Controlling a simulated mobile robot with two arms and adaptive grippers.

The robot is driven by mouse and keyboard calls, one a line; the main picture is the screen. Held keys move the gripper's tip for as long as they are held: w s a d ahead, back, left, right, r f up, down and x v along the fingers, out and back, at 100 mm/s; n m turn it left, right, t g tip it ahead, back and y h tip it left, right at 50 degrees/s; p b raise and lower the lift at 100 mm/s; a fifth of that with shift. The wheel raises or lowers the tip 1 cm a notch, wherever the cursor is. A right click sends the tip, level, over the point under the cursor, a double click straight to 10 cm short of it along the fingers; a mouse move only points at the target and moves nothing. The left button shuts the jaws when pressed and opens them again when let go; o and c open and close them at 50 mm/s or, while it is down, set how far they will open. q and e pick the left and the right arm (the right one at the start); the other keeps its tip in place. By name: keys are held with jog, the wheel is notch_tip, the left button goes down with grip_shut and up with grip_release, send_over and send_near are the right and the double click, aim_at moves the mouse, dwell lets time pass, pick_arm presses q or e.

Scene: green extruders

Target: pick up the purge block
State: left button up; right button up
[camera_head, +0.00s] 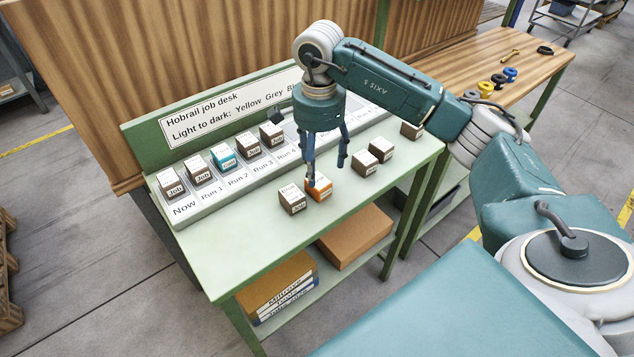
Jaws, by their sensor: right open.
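An orange block (319,191) with a white top stands on the green desk (235,250); its side label is too small to read, so I cannot confirm that it is the purge block. A brown block (292,201) stands close at its left. My right gripper (326,168) points down, open and empty, just above and behind the orange block. One finger overlaps that block's top edge in the picture; I cannot tell whether they touch. A teal block (223,158) sits in the tray row, its label also unclear. My left gripper is not in view.
Several brown job blocks (172,184) sit in the tray (212,195) marked Now, Run 1 and on. Two brown blocks (374,153) stand right of the gripper, another (411,130) farther right. A sign board (185,118) rises behind. The desk's front left is clear.

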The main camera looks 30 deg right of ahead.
aim_at(319, 180)
notch_tip(319, 180, down, 2)
jog(key=shift+f, duration=0.25)
notch_tip(319, 180, down, 4)
jog(key=shift+f+p, duration=0.2)
jog(key=shift+p, duration=0.75)
jog(key=shift+w+f, duration=0.1)
jog(key=shift+f, duration=0.2)
jog(key=c, duration=1.3)
